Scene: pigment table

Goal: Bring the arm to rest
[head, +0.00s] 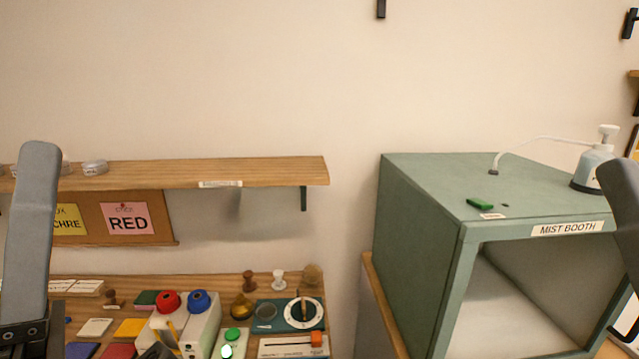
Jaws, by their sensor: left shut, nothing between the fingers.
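My left arm comes up along the left edge, and my left gripper (158,351) shows only as a dark tip at the bottom edge. It is shut and empty, in front of the pale box with a red knob (167,301) and a blue knob (198,301). Most of the gripper is cut off by the frame. My right arm shows at the right edge, in front of the mist booth (415,250). Its gripper does not show.
A wooden shelf (250,172) with small tins (95,167) hangs above the bench. Pigment blocks, stamps, a dial (303,312) and a green button (233,336) crowd the bench.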

